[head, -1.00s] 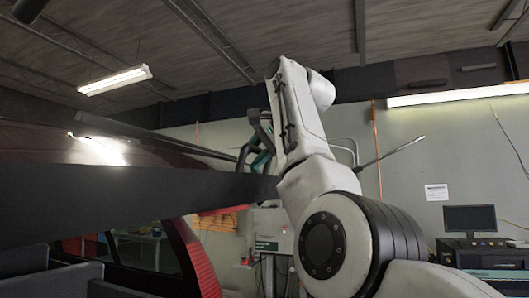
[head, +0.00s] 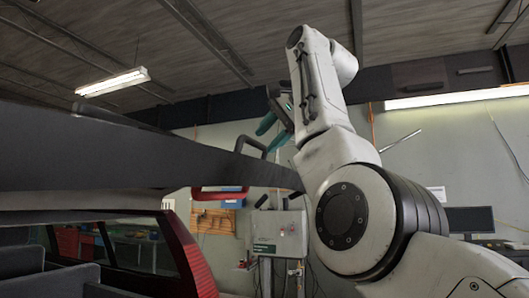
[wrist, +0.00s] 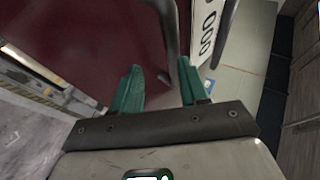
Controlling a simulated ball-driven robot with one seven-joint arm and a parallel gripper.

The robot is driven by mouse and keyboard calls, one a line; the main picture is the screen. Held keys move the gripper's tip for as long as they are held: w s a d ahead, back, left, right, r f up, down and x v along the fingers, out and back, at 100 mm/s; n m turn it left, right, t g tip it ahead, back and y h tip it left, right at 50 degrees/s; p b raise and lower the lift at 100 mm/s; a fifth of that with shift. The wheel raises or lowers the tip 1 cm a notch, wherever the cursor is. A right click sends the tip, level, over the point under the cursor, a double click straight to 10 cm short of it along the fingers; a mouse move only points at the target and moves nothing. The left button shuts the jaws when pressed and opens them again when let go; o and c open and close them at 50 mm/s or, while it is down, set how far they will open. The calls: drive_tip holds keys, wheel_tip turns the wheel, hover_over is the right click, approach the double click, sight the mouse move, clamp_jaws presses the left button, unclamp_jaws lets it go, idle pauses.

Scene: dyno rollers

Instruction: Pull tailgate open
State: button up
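The tailgate (head: 110,150) is raised, a large dark panel across the left of the head view, above the red vehicle's open rear. A black handle (head: 250,148) stands at its right end. My gripper (head: 268,135) has teal fingers, close by that handle in the head view. In the wrist view my gripper (wrist: 159,66) has its fingers apart, in front of a dark red panel (wrist: 85,50). A dark bar (wrist: 168,40) comes down between or just beyond the fingertips; whether they touch it I cannot tell.
The red tail light (head: 190,262) and dark bins (head: 60,280) are at lower left. A grey wall box (head: 277,235) stands behind, and a monitor (head: 470,219) is at right.

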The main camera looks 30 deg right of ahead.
drive_tip(key=shift+b+v, duration=0.35)
drive_tip(key=shift+v, duration=2.3)
